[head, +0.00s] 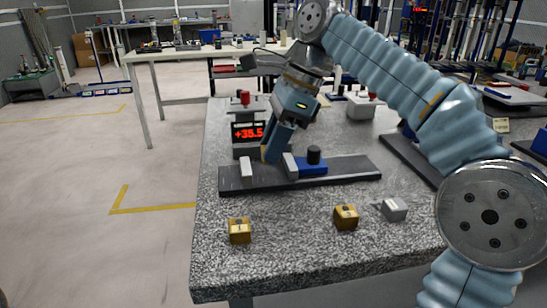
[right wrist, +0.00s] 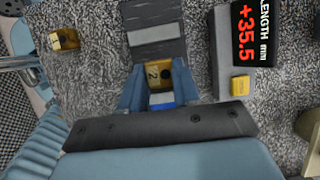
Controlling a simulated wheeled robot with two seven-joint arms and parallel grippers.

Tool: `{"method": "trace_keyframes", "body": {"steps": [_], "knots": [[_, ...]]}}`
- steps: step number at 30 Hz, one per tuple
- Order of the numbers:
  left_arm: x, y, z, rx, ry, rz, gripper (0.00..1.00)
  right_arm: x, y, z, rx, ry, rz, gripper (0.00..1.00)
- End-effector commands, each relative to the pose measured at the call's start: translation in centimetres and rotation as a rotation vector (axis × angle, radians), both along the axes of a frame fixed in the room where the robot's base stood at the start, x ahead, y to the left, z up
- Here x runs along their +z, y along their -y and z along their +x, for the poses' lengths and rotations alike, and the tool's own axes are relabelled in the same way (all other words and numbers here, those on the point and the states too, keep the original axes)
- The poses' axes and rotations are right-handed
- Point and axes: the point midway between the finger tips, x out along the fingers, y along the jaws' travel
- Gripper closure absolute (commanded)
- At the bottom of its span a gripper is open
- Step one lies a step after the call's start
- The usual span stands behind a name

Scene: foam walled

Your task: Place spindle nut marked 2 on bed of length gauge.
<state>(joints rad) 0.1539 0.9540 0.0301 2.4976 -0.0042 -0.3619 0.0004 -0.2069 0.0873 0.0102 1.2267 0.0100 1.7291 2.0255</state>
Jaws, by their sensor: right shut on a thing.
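The brass spindle nut marked 2 (right wrist: 155,74) is between the fingers of my right gripper (right wrist: 158,88), which is shut on it. I cannot tell whether the nut touches the bed. The gauge display (head: 248,131) reads +35.5. My left gripper is out of view.
Two brass blocks (head: 240,230) (head: 346,217) and a silver block (head: 394,209) sit on the granite table (head: 290,255) in front of the gauge. One brass block, marked 1, shows in the right wrist view (right wrist: 63,40).

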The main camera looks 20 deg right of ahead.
Motion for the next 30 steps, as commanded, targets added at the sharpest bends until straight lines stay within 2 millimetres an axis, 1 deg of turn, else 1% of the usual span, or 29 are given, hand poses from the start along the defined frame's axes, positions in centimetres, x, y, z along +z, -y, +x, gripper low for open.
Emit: {"method": "trace_keyframes", "body": {"steps": [1,4,16,17,21,22,30], "knots": [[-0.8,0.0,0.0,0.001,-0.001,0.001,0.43,-1.4,0.0,-0.2,0.0,-0.001,0.0,1.0],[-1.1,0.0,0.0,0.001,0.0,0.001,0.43,-2.4,-0.1,-0.2,0.001,0.001,0.001,1.0],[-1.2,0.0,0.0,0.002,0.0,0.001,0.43,-2.9,-0.1,-0.2,0.001,0.002,0.001,1.0],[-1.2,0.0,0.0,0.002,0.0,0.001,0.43,-2.9,-0.1,-0.2,0.001,0.002,0.001,0.67],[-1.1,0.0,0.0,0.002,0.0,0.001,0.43,-2.8,-0.1,-0.2,0.001,0.002,0.001,0.46],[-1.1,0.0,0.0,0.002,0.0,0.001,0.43,-2.9,-0.1,-0.2,0.001,0.001,0.0,0.43],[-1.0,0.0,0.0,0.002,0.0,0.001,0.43,-2.7,-0.1,-0.2,0.001,0.001,0.0,0.43]]}}
